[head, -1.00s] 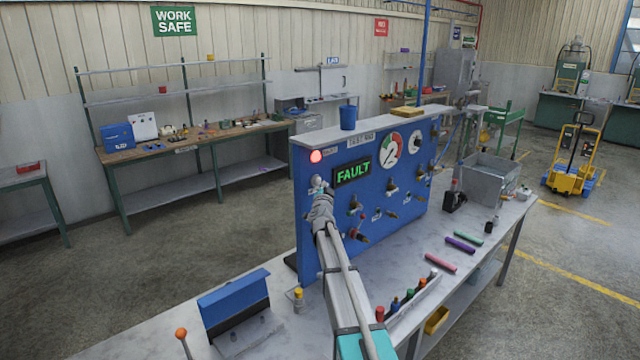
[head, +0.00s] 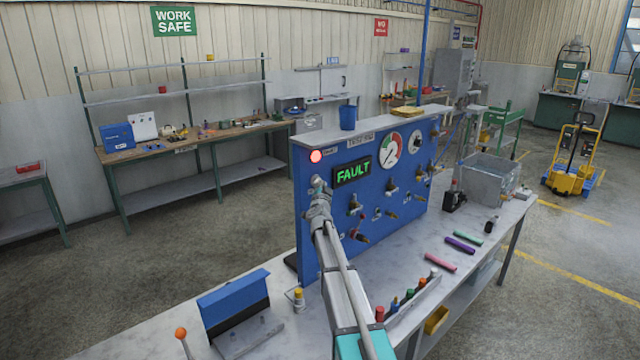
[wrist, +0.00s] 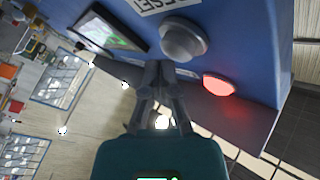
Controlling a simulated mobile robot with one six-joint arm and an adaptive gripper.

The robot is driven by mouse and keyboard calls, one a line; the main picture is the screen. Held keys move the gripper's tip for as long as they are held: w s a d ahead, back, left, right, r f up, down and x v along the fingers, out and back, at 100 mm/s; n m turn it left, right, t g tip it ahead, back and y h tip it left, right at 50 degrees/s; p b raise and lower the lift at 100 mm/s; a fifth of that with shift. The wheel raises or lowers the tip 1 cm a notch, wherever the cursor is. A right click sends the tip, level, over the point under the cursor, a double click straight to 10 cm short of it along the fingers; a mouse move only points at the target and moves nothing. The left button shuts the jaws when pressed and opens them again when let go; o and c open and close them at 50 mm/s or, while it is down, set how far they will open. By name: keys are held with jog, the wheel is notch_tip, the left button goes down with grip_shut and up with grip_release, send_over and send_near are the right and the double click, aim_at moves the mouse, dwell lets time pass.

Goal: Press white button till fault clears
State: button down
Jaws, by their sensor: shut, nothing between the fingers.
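The blue test panel (head: 385,205) stands upright on the bench. Its display (head: 352,173) reads FAULT in green, and a red lamp (head: 316,156) glows at its upper left corner. In the wrist view a round pale grey-white button (wrist: 184,38) sits beside the RESET label, between the dark display (wrist: 110,28) and the lit red lamp (wrist: 220,84). My gripper (wrist: 166,66) is shut and empty, its fingertips right by the button's edge. I cannot tell whether they touch it. In the head view my gripper (head: 319,192) largely covers the button's area, just below the lamp.
Gauges (head: 390,150), valves and knobs (head: 356,208) project from the panel right of my arm. Coloured grips (head: 440,262), a rack of small cylinders and a grey bin (head: 490,180) lie on the bench. A blue cup (head: 348,117) stands on the panel's top ledge.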

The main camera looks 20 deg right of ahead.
jog(key=shift+w+a, duration=0.2)
jog(key=shift+w, duration=0.25)
dwell(0.7)
jog(key=shift+s, duration=0.1)
dwell(0.8)
jog(key=shift+s+d, duration=0.35)
jog(key=shift+s, duration=0.45)
jog(key=shift+s+d, duration=0.3)
jog(key=shift+s, duration=0.5)
jog(key=shift+s+d, duration=0.25)
jog(key=shift+s, duration=0.5)
jog(key=shift+s+d, duration=0.3)
jog(key=shift+s, duration=0.5)
